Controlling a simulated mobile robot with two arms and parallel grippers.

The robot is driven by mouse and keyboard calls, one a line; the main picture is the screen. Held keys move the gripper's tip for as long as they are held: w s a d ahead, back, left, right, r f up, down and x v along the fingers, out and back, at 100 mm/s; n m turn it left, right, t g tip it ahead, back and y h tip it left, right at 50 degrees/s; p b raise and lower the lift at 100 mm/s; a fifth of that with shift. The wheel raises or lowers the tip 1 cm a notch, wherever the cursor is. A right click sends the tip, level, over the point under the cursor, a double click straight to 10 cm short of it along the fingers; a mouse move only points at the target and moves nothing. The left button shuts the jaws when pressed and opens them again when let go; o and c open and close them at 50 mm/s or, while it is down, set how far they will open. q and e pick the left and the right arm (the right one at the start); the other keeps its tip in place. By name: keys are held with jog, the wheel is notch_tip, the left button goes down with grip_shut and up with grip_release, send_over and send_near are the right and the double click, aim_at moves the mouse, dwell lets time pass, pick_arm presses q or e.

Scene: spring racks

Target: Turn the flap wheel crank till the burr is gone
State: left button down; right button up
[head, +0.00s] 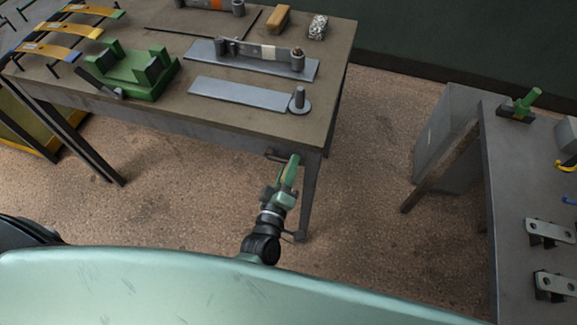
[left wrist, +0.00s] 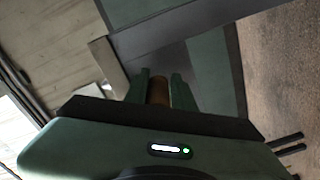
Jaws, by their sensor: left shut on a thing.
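My left gripper (head: 289,168) is below the front right corner of the workbench, in front of its leg in the head view. In the left wrist view its two green fingers (left wrist: 160,78) are closed on a brown, rounded handle (left wrist: 158,92), which I take for the crank grip. The head view does not show this handle clearly. I cannot make out the flap wheel or the burr in either view. My right gripper is not in view.
The workbench (head: 150,110) carries a green fixture (head: 128,68), a bare grey plate (head: 235,92), a plate with posts (head: 210,55), a tan block (head: 278,18) and yellow leaf springs (head: 62,52). A second table (head: 505,180) stands right.

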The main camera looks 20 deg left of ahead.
pick_arm(q)
jog(key=r+n, duration=0.1)
jog(key=n, duration=0.1)
jog(key=r+n, duration=0.2)
jog(key=shift+w+a+r+p, duration=0.1)
jog(key=shift+w+a+p, duration=0.05)
jog(key=shift+a+p, duration=0.2)
jog(key=shift+a+r+n, duration=0.25)
jog(key=shift+r+n, duration=0.05)
jog(key=shift+n, duration=0.5)
jog(key=shift+a+r+n, duration=0.25)
jog(key=shift+r+n, duration=0.05)
jog(key=shift+n, duration=0.5)
jog(key=shift+a, duration=0.1)
jog(key=c, duration=1.3)
grip_release()
jog(key=shift+o, duration=0.2)
jog(key=shift+f, duration=0.2)
jog(key=shift+s, duration=0.35)
jog(key=b, duration=0.1)
send_near(287, 163)
jog(key=shift+w+a+r, duration=0.25)
jog(key=shift+w+r, duration=0.25)
jog(key=shift+r, duration=0.3)
jog(key=shift+w+a+r, duration=0.3)
jog(key=shift+w+r, duration=0.2)
jog(key=shift+r, duration=0.25)
